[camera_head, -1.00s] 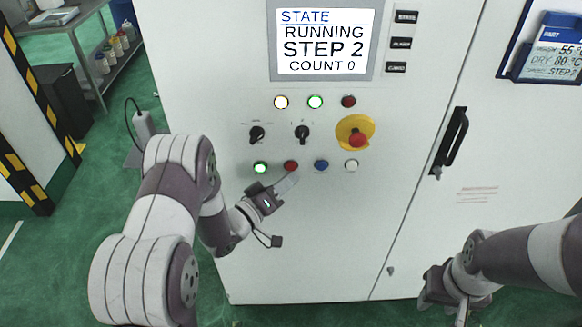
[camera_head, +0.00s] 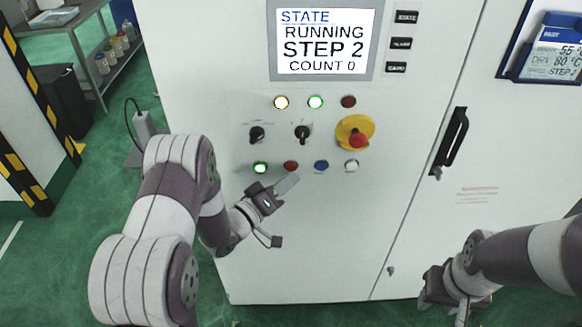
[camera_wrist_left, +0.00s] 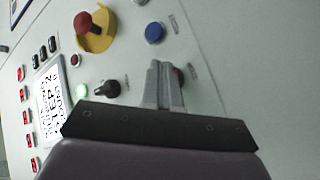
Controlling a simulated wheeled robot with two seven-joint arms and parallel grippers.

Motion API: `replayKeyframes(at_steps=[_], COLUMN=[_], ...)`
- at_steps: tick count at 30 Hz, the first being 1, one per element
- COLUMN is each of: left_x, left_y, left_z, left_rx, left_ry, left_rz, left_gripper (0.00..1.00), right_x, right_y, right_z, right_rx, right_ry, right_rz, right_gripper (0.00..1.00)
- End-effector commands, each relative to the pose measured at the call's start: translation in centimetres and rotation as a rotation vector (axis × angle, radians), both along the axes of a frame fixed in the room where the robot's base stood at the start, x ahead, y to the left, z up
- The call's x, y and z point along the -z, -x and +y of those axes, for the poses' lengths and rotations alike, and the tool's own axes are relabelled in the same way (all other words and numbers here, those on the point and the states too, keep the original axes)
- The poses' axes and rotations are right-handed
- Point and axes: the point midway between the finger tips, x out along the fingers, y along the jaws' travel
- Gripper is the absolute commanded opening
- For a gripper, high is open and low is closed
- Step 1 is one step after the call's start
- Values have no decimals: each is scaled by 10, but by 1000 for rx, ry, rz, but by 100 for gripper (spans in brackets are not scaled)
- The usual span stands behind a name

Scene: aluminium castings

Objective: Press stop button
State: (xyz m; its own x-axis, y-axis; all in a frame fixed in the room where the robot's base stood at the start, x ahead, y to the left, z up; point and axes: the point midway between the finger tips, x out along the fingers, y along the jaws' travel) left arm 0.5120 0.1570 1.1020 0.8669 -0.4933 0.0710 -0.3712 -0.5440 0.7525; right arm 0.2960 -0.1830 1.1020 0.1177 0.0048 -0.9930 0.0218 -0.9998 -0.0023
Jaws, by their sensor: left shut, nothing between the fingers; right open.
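The control cabinet has a row of push buttons: a lit green one (camera_head: 260,168), a red one (camera_head: 291,166), a blue one (camera_head: 321,166) and a white one (camera_head: 352,166). Which one is the stop button cannot be read from the labels. My left gripper (camera_head: 293,180) is shut and empty, its tip just below the red button. In the left wrist view my left gripper's fingers (camera_wrist_left: 165,85) partly cover a red button (camera_wrist_left: 179,76); contact cannot be told. The blue button (camera_wrist_left: 155,33) is beside them. My right gripper (camera_head: 445,300) is low at the right, away from the panel.
A red mushroom knob on a yellow base (camera_head: 368,128) sits above the button row. Two black rotary switches (camera_head: 302,133) are above the green and red buttons. The screen (camera_head: 322,42) reads RUNNING, STEP 2, COUNT 0. A black door handle (camera_head: 451,140) is at right.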

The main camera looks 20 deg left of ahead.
Motion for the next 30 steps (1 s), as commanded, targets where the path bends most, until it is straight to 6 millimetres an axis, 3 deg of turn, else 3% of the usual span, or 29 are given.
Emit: replayKeyframes(at_steps=[30], left_x=[0], left_y=[-8], left_z=[2], left_rx=[0], left_ry=[0], left_rz=[0], left_gripper=[0], right_x=[2], right_y=[0], right_z=[0], right_rx=[0], right_ry=[0], right_rz=[0], right_gripper=[43])
